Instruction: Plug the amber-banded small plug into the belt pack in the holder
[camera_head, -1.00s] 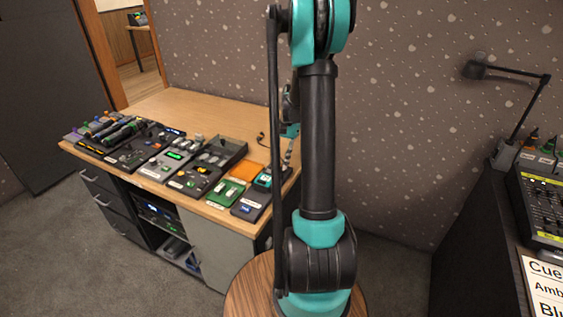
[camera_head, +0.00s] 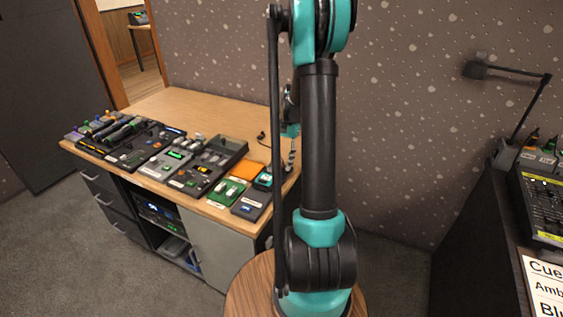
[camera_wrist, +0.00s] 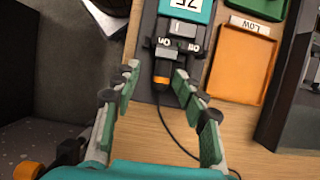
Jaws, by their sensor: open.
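The belt pack (camera_wrist: 190,8) is teal with a white label and sits in a dark grey holder (camera_wrist: 143,65) at the top of the wrist view. In the head view the teal belt pack (camera_head: 264,180) is at the bench's right end. A small dark plug with an amber band (camera_wrist: 161,80) lies at the belt pack's lower end, in line with it; I cannot tell whether it is seated. A thin black cable runs down from it. My gripper (camera_wrist: 157,77) is open, its fingers on both sides of the plug, with gaps visible. My arm mostly hides the gripper in the head view.
An orange tray (camera_wrist: 239,65) marked LOW is right of the holder, with a green tray (camera_wrist: 260,6) above it. Several control units (camera_head: 165,160) cover the bench front. Bare wood (camera_head: 190,105) is free at the back.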

